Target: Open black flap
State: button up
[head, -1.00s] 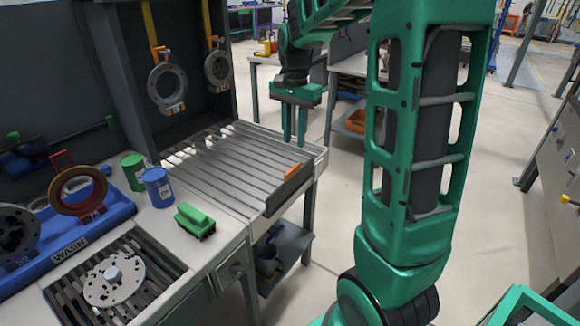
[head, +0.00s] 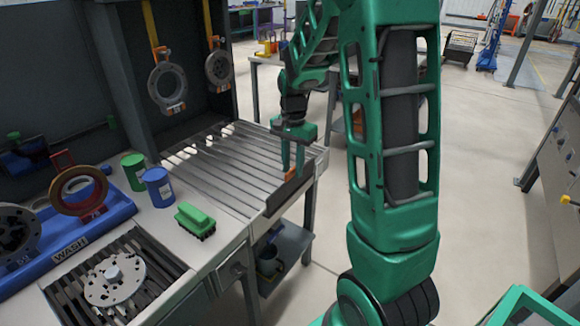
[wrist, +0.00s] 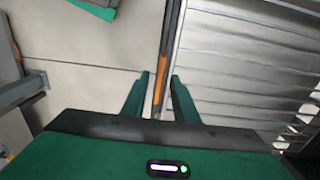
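The black flap (head: 279,198) stands upright along the front edge of the slatted table, with an orange grip (head: 291,174) on its top edge. My gripper (head: 292,170) points down over this orange grip. In the wrist view the flap's thin dark edge (wrist: 171,35) and its orange part (wrist: 160,88) lie between the two green fingers of my gripper (wrist: 159,97). The fingers are apart, with a gap visible on both sides of the flap. I cannot tell how far down the flap they reach.
The slatted table (head: 215,165) lies left of the flap, with rings on hooks (head: 167,88) above it. A green brush (head: 195,220), a blue can (head: 158,187) and a green can (head: 133,172) stand nearby. Open floor (head: 330,235) lies right of the table.

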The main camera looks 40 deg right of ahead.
grip_shut()
jog(key=shift+w, duration=0.1)
dwell(1.3)
